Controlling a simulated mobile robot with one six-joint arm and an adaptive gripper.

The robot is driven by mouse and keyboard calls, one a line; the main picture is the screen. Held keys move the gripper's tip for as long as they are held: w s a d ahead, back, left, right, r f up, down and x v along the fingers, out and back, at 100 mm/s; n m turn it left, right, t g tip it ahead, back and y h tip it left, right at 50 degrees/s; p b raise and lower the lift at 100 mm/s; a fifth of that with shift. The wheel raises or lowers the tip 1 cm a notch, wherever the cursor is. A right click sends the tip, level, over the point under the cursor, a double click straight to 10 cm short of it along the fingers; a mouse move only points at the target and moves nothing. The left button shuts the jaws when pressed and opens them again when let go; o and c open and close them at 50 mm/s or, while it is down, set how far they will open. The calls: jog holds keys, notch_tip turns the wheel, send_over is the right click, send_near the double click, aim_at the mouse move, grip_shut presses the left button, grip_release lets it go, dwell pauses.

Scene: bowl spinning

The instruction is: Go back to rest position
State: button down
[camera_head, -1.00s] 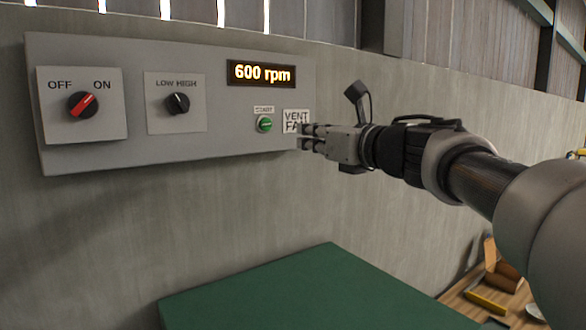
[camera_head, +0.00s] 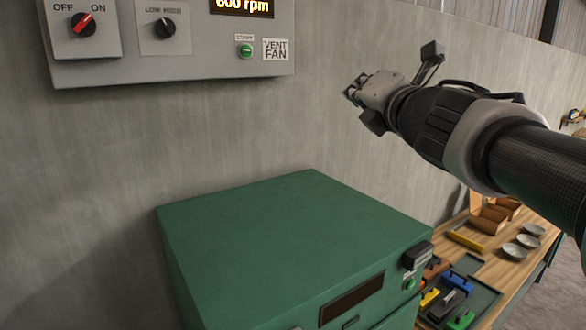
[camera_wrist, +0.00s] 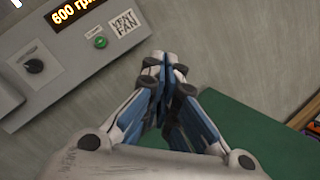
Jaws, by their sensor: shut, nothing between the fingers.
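My gripper (camera_head: 354,90) is shut and empty. In the head view it hangs in free air to the right of the control panel (camera_head: 190,68), apart from it, above the green cabinet. In the wrist view my gripper (camera_wrist: 164,62) has its fingertips together in front of the bare wall, right of the panel (camera_wrist: 50,105). The panel has a red-marked OFF/ON knob (camera_head: 83,24) turned toward ON, a black LOW/HIGH knob (camera_head: 165,28), a green start button (camera_head: 245,50) and a display (camera_head: 242,5) reading 600 rpm.
A green cabinet (camera_head: 290,225) stands below my gripper. To its right is a wooden workbench (camera_head: 490,262) with several bowls (camera_head: 515,250), brown bins (camera_head: 488,220) and a tray (camera_head: 482,300) of coloured items. The grey wall runs behind.

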jog(key=s+d+f+m+g+h+b, duration=0.25)
jog(key=s+f+m+b, duration=0.35)
jog(key=f, duration=0.5)
jog(key=s+d+f+m+g+h+b, duration=0.15)
jog(key=s+d+f+m, duration=0.25)
jog(key=f+m, duration=0.45)
jog(key=s+d+f+m+g+h+b, duration=0.25)
jog(key=s+f+m, duration=0.35)
jog(key=f, duration=0.6)
jog(key=s+a+f+m+g+y+b, duration=0.1)
jog(key=s+a+f+m+g+b, duration=0.2)
jog(key=s+f, duration=0.6)
jog(key=s+a+f+m+g+y+b, duration=0.1)
jog(key=s+a+f+m+g+b, duration=0.2)
jog(key=s+f, duration=0.6)
notch_tip(320, 180, down, 8)
jog(key=m+g+b, duration=0.1)
jog(key=m+b, duration=0.1)
jog(key=m, duration=0.1)
jog(key=shift+s, duration=0.35)
jog(key=shift+r+y, duration=0.1)
jog(key=shift+y, duration=0.15)
